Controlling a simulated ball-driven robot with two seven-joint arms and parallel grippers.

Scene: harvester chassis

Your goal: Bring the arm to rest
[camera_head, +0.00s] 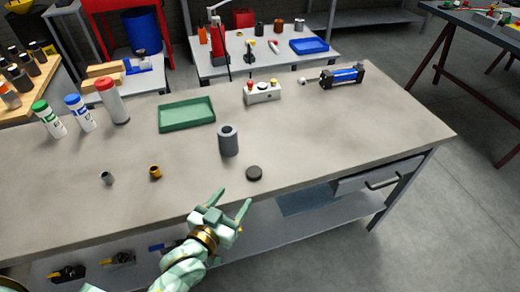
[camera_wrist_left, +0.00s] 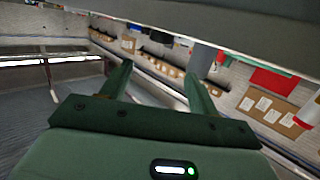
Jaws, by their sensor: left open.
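My left gripper (camera_head: 229,201) is at the front edge of the grey workbench (camera_head: 310,150) in the head view. Its two fingers are spread apart with nothing between them. In the left wrist view the open gripper (camera_wrist_left: 160,80) also shows empty, with a blurred room background beyond the fingers. A dark round puck (camera_head: 254,173) lies on the bench just beyond the fingertips, apart from them. A grey hollow cylinder (camera_head: 228,142) stands upright a little farther back. My right gripper does not show in either view.
A green tray (camera_head: 187,115), a white button box (camera_head: 262,92) and a blue cylinder (camera_head: 341,76) sit farther back. Several capped bottles (camera_head: 112,101) stand at the left. Two small fittings, grey (camera_head: 107,178) and brass (camera_head: 155,172), lie near the front. The bench's right part is clear.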

